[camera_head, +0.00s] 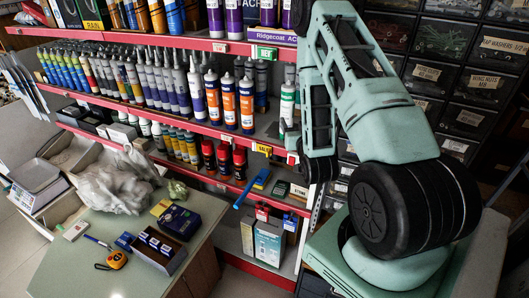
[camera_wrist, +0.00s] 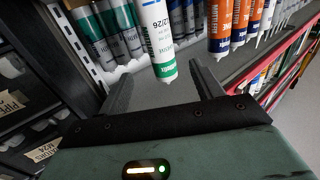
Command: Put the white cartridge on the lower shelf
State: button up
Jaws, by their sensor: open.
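The white cartridge (camera_head: 287,103) with green markings stands upright at the right end of the middle shelf (camera_head: 195,122), beside the orange-labelled cartridges. In the wrist view, where the scene appears inverted, the cartridge (camera_wrist: 157,38) is just beyond the fingertips, roughly centred across the opening. My gripper (camera_wrist: 162,78) is open, and nothing is held in it. In the head view my arm hides most of the gripper. The lower shelf (camera_head: 200,178) holds red-and-black cans, and its right part is partly clear.
Orange cartridges (camera_head: 229,103) stand close to the left. Dark green cartridges (camera_wrist: 118,25) are close in the wrist view. Parts drawers (camera_head: 428,75) are at the right. A cluttered counter (camera_head: 85,270) is at front left.

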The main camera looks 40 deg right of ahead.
jog(key=w+a+n+g+y, duration=0.2)
jog(key=w+a+y, duration=0.2)
jog(key=a, duration=0.6)
jog(key=w+a+n+g+y, duration=0.15)
jog(key=w+a+y, duration=0.25)
jog(key=a, duration=0.5)
jog(key=s+a+r+n+g+y, duration=0.1)
jog(key=s+a+n+g+y, duration=0.15)
jog(key=a, duration=0.45)
jog(key=s+a+r+n+g+y, duration=0.1)
jog(key=s+a+r+n+y, duration=0.15)
jog(key=a, duration=0.45)
jog(key=s+a+r+n+g, duration=0.2)
jog(key=s+a, duration=0.1)
jog(key=s, duration=0.5)
jog(key=s+a+r+n+g+h, duration=0.1)
jog(key=s+a+n+g, duration=0.1)
jog(key=s, duration=0.5)
jog(key=s+a+r+n+g+h, duration=0.1)
jog(key=s+a+g, duration=0.3)
jog(key=s, duration=0.4)
jog(key=shift+s+r+n, duration=0.35)
jog(key=shift+r+n, duration=0.2)
jog(key=shift+r, duration=0.3)
jog(key=shift+a, duration=0.1)
notch_tip(320, 180, down, 19)
jog(key=b, duration=1.9)
jog(key=shift+f, duration=0.2)
